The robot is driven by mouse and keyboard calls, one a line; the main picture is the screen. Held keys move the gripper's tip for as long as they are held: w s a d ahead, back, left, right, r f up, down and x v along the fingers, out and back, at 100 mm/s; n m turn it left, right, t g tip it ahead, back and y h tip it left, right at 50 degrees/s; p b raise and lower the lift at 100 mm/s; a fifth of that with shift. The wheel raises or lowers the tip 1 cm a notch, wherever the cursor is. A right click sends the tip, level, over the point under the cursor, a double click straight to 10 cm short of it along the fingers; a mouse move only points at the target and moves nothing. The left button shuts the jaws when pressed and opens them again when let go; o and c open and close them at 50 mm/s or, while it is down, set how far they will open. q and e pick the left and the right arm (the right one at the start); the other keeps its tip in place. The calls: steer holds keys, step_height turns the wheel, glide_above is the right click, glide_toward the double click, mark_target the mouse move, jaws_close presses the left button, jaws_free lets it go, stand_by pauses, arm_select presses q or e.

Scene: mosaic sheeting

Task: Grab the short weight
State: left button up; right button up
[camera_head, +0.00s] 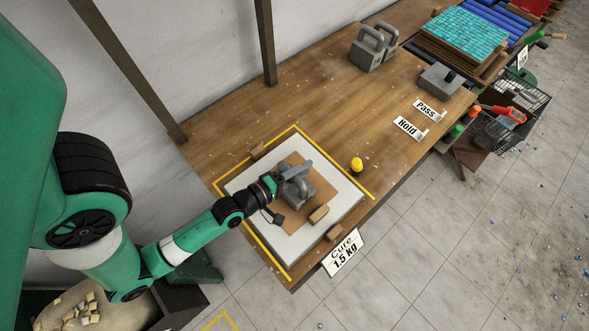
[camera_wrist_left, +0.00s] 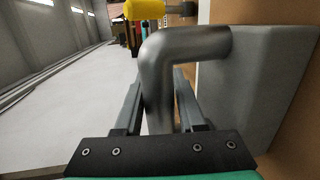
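A grey block weight (camera_head: 299,190) with a thick bent handle rests on a brown sheet on the white board at the front of the table. My left gripper (camera_head: 273,187) is at its handle. In the left wrist view, the handle (camera_wrist_left: 185,45) runs down between the two fingers of my left gripper (camera_wrist_left: 159,105), which sit close against it on both sides. The weight's body (camera_wrist_left: 260,85) fills the right of that view. Two more grey weights with loop handles (camera_head: 366,52) stand at the back of the table. My right gripper is not in view.
A yellow-topped object (camera_head: 356,164) stands just beyond the board and also shows in the left wrist view (camera_wrist_left: 144,9). Small wooden blocks (camera_head: 319,214) lie around the sheet. A grey block with a black knob (camera_head: 441,79) stands near the Pass sign (camera_head: 426,107). The table's middle is clear.

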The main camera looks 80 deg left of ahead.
arm_select(q)
jaws_close()
stand_by(0.9)
steer(key=shift+r, duration=0.15)
